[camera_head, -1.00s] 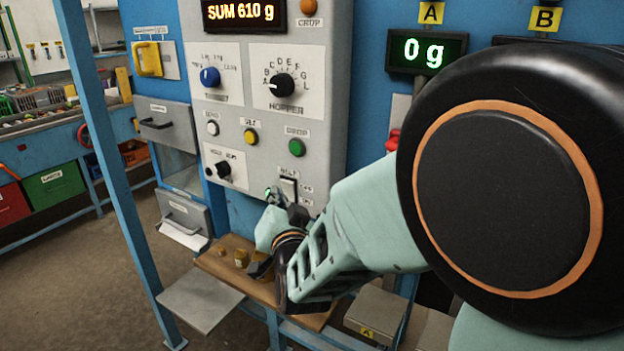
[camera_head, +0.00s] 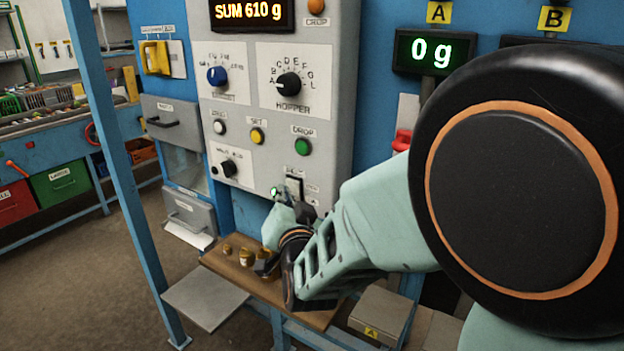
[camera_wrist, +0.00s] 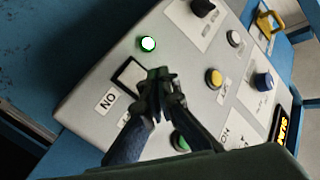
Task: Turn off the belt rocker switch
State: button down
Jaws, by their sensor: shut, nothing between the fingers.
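The belt rocker switch (camera_head: 293,187) sits low on the grey control panel, at its bottom right in the head view. In the wrist view the rocker (camera_wrist: 129,76) is a dark-framed rectangle, partly covered by my fingers. A lit green-rimmed lamp (camera_wrist: 148,43) is beside it, and it shows small in the head view (camera_head: 274,191). An ON label (camera_wrist: 107,101) lies at one end of the switch. My gripper (camera_wrist: 160,76) is shut and empty, with its tips at or just over the rocker; I cannot tell whether they touch. It also shows in the head view (camera_head: 303,211).
Yellow (camera_wrist: 214,78) and green (camera_head: 303,146) buttons and the hopper knob (camera_head: 289,85) are close by on the panel. Brass weights (camera_head: 246,257) stand on a wooden shelf (camera_head: 222,265) below. A blue post (camera_head: 112,150) stands at left.

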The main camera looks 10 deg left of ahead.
jog(key=shift+w+d, duration=0.1)
jog(key=shift+w, duration=0.05)
dwell(0.4)
jog(key=shift+w+b, duration=0.25)
jog(key=shift+b, duration=0.25)
jog(key=shift+w+d+r, duration=0.1)
jog(key=shift+w+d, duration=0.1)
jog(key=shift+w, duration=0.15)
dwell(0.4)
jog(key=shift+s+b, duration=0.1)
jog(key=shift+b, duration=0.2)
jog(key=shift+s+a+b, duration=0.3)
jog(key=shift+s+b, duration=0.05)
jog(key=shift+s, duration=0.35)
jog(key=shift+s+a+f+b, duration=0.2)
jog(key=shift+s+a, duration=0.1)
jog(key=shift+s, duration=0.45)
jog(key=shift+s+a+f+b, duration=0.1)
jog(key=shift+s+a+b, duration=0.2)
jog(key=shift+s, duration=0.45)
jog(key=shift+s+a+f+b, duration=0.1)
jog(key=shift+s+a, duration=0.25)
jog(key=shift+s, duration=0.4)
